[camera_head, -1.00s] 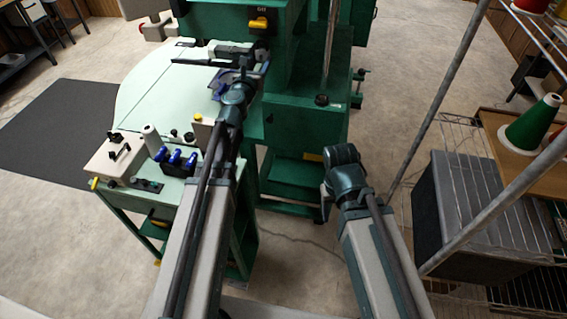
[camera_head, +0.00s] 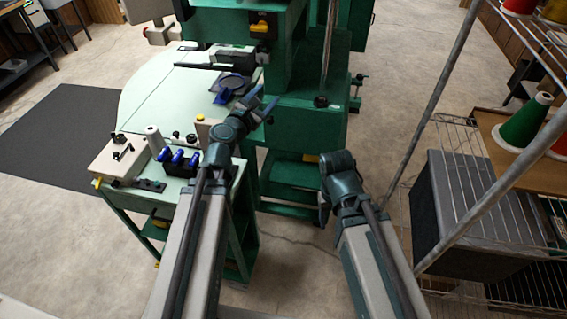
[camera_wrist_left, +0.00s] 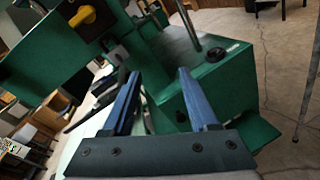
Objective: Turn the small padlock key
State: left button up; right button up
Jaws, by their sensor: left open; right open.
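I cannot make out a padlock or its small key in either view. A yellow fitting (camera_head: 260,26) sits on a dark plate on the green machine (camera_head: 308,120); it also shows at the upper left of the left wrist view (camera_wrist_left: 82,16). It is too small to identify. My left gripper (camera_head: 262,102) is open and empty, in front of the machine's green body and below the yellow fitting. Its two blue fingers (camera_wrist_left: 160,78) stand apart in the left wrist view. My right gripper (camera_head: 324,208) is lower right, in front of the machine, largely hidden by its own wrist.
A pale green table (camera_head: 160,88) holds a beige box (camera_head: 115,157), a dark rack with blue-topped pieces (camera_head: 178,162) and a white cylinder (camera_head: 154,138). A wire shelf (camera_head: 450,125) with thread cones (camera_head: 525,120) stands right. Floor (camera_head: 395,110) shows between machine and shelf.

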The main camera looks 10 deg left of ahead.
pick_arm(q)
jog(key=s+d+f+m+g, duration=0.3)
jog(key=s+f+m+g, duration=0.2)
jog(key=m, duration=0.5)
jog(key=s+d+f+m+g, duration=0.4)
jog(key=s+f+m+g, duration=0.1)
jog(key=f+m, duration=0.5)
jog(key=shift+s+d+m+g, duration=0.15)
jog(key=shift+s+m+g, duration=0.2)
jog(key=shift+m+g, duration=0.05)
